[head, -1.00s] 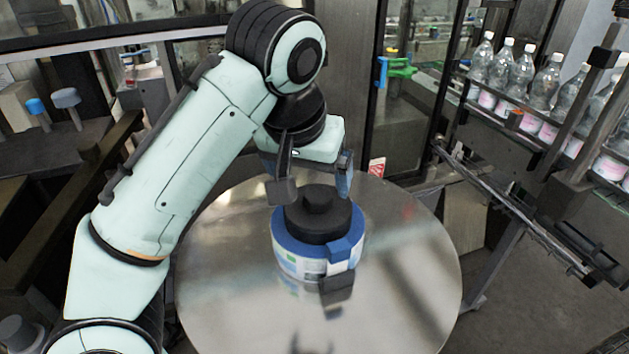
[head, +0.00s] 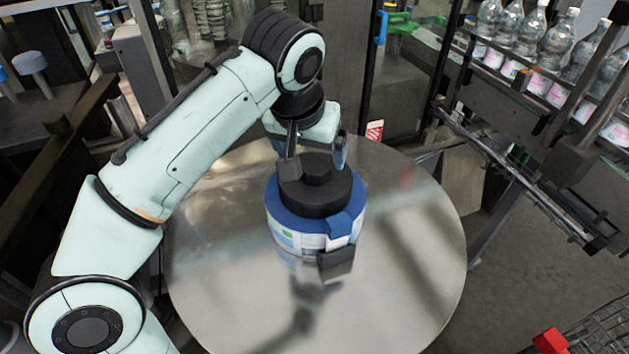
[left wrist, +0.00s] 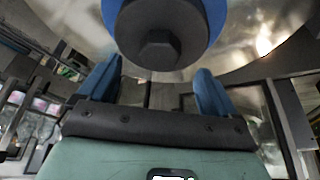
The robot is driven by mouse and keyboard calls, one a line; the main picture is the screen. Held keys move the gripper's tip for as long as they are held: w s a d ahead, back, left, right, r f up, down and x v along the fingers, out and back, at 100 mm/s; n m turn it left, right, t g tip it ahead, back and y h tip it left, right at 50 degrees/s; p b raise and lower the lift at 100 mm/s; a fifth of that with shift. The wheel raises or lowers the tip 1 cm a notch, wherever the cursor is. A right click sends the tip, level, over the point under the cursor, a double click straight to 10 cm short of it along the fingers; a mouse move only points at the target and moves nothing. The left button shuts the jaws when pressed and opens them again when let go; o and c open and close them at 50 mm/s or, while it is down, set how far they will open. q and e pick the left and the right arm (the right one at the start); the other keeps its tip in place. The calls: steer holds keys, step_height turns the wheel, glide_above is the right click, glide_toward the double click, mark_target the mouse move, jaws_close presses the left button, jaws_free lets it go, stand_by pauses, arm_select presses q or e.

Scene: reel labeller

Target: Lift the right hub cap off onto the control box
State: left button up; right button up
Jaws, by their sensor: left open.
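A black hub cap (head: 314,192) with a raised knob sits on a blue-and-white reel (head: 292,237) on a round metal table. It is the only hub cap I can make out. My left gripper (head: 315,157) is open and empty at the far side of the cap, its fingers spread near the cap's back edge. In the left wrist view the open blue fingers (left wrist: 156,88) show with the cap's dark hexagonal knob (left wrist: 158,46) beyond them, centred between them. I cannot tell whether a finger touches the cap. I cannot identify the control box. My right gripper is out of view.
The round metal table (head: 405,250) is bare around the reel. A dark block (head: 336,263) sits at the reel's near side. Clear bottles with pink labels (head: 543,60) line a conveyor at the right. A red object (head: 551,340) shows at the lower right.

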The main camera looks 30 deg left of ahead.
mark_target(315, 165)
arm_select(q)
steer(key=b+x, duration=0.1)
steer(key=x, duration=0.3)
steer(key=shift+w+f, duration=0.15)
steer(key=shift+f, duration=0.45)
steer(key=shift+w, duration=0.15)
steer(key=shift+c, duration=0.6)
steer(key=shift+r, duration=0.1)
steer(key=c, duration=1.1)
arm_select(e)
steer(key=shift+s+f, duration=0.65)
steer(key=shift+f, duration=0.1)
